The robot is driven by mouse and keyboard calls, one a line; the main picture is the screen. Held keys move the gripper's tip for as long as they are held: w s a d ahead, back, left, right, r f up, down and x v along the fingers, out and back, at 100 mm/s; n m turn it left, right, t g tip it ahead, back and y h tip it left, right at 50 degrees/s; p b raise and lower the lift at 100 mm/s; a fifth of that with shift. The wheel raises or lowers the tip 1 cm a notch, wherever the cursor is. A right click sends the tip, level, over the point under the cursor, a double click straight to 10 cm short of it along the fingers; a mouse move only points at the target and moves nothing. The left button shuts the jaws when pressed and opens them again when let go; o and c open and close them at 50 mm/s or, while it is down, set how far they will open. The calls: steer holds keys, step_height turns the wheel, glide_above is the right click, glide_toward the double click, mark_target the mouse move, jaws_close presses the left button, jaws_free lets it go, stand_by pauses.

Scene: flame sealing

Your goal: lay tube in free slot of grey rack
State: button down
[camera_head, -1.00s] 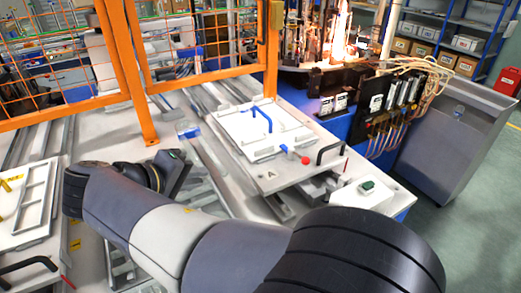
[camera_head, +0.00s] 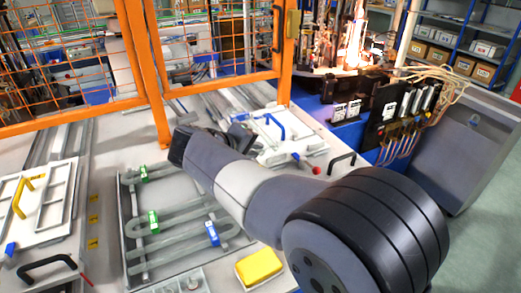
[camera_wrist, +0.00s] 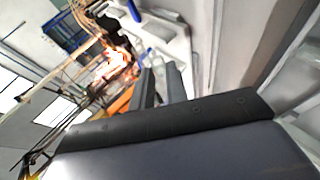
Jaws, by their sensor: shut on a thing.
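The grey rack (camera_head: 126,230) lies on the bench in the head view, left of and below my arm. My arm covers the rack's right side, so I cannot tell which slot is free. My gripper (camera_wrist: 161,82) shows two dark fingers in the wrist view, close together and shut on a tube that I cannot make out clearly. In the head view my gripper is mostly hidden behind the wrist, beyond the rack's far end.
A white fixture with a blue handle (camera_head: 268,119) lies beyond my arm; another with a yellow handle (camera_head: 20,198) is at left. A yellow block (camera_head: 259,266) is near the front. Orange fence posts (camera_head: 151,85) stand behind. A flame (camera_head: 355,45) burns at back right.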

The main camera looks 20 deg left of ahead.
mark_target(261, 154)
steer(key=w, duration=0.1)
steer(key=w+d+p, duration=0.1)
steer(key=w, duration=0.1)
steer(key=shift+w+r, duration=0.1)
steer(key=shift+w, duration=0.2)
steer(key=shift+s+a+f, duration=0.1)
steer(key=shift+a+f, duration=0.05)
steer(key=shift+f, duration=0.5)
steer(key=shift+s+f, duration=0.15)
steer(key=shift+f, duration=0.85)
steer(key=c, duration=1.4)
jaws_free()
steer(key=shift+f, duration=0.1)
steer(key=shift+s+f, duration=0.1)
steer(key=shift+f, duration=0.25)
steer(key=v, duration=0.3)
steer(key=b+v, duration=0.1)
steer(key=v, duration=0.3)
steer(key=b+v, duration=0.1)
steer(key=v, duration=0.3)
steer(key=shift+d+r, duration=0.2)
steer(key=shift+d, duration=0.1)
steer(key=shift+w, duration=0.2)
